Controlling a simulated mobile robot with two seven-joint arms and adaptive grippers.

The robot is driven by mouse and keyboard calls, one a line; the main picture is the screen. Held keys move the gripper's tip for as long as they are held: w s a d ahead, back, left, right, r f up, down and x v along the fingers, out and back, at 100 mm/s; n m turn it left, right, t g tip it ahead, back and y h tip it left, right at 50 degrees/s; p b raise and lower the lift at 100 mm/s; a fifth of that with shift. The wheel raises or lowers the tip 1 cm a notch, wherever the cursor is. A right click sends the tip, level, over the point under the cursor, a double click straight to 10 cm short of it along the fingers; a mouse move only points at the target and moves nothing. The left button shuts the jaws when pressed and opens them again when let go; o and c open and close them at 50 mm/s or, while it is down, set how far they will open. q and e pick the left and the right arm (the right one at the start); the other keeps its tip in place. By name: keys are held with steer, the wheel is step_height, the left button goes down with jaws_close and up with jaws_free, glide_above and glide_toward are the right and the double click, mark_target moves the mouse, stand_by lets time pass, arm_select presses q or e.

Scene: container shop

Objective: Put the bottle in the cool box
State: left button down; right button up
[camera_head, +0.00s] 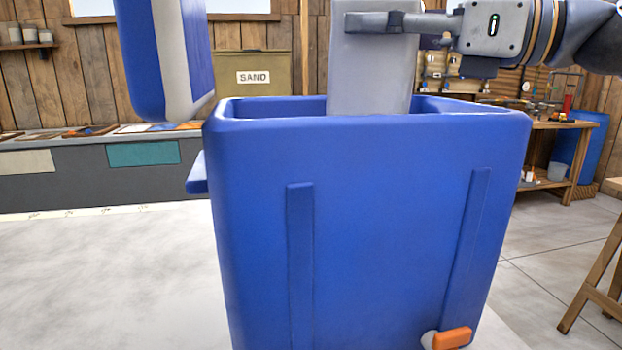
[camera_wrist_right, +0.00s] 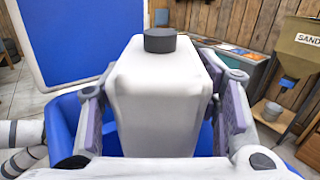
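The bottle (camera_head: 372,80) is a pale grey, boxy block in the head view. The right wrist view shows the bottle (camera_wrist_right: 158,95) with a dark round cap on top. My right gripper (camera_head: 395,22) is shut on its upper part, with fingers on both sides. The cool box (camera_head: 370,215) is a large blue open-topped tub in front of me. The bottle stands upright with its lower part behind the near wall, within the opening. Its base is hidden, so I cannot tell whether it touches the floor of the box. My left gripper is not in view.
A blue and white lid panel (camera_head: 160,55) stands raised left of the opening; it also fills the upper left of the right wrist view (camera_wrist_right: 65,40). A SAND bin (camera_head: 252,80) and a low counter (camera_head: 85,170) are behind. A wooden workbench (camera_head: 560,125) is at right.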

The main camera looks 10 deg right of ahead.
steer(key=shift+o, duration=0.6)
steer(key=shift+f, duration=0.15)
steer(key=v, duration=1.2)
